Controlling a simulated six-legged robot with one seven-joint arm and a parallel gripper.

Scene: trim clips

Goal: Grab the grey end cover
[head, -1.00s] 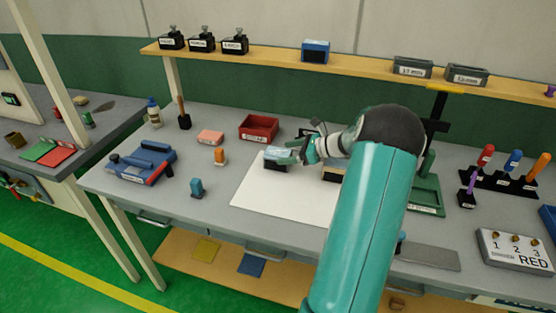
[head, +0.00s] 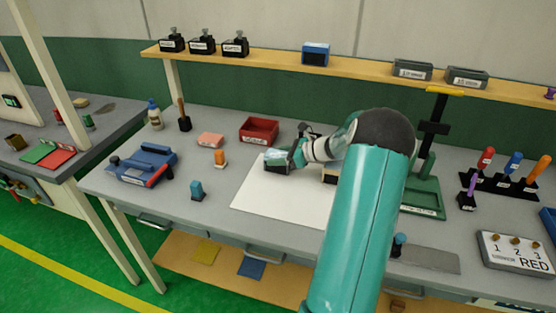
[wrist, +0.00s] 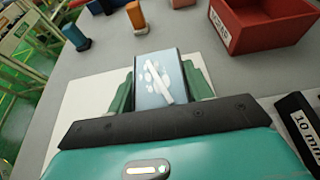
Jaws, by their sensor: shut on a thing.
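A block with a pale blue-grey top face carrying white marks and dark sides (wrist: 158,78) sits between my two green fingers in the wrist view. My gripper (wrist: 160,92) is shut on it, one finger along each side.
A white sheet (head: 270,205) lies under the gripper. A red bin (head: 259,130) stands behind it. A black box labelled 10 mm (wrist: 300,125) is close on the right in the wrist view. An orange piece (head: 220,158) and a blue piece (head: 197,190) stand to the left.

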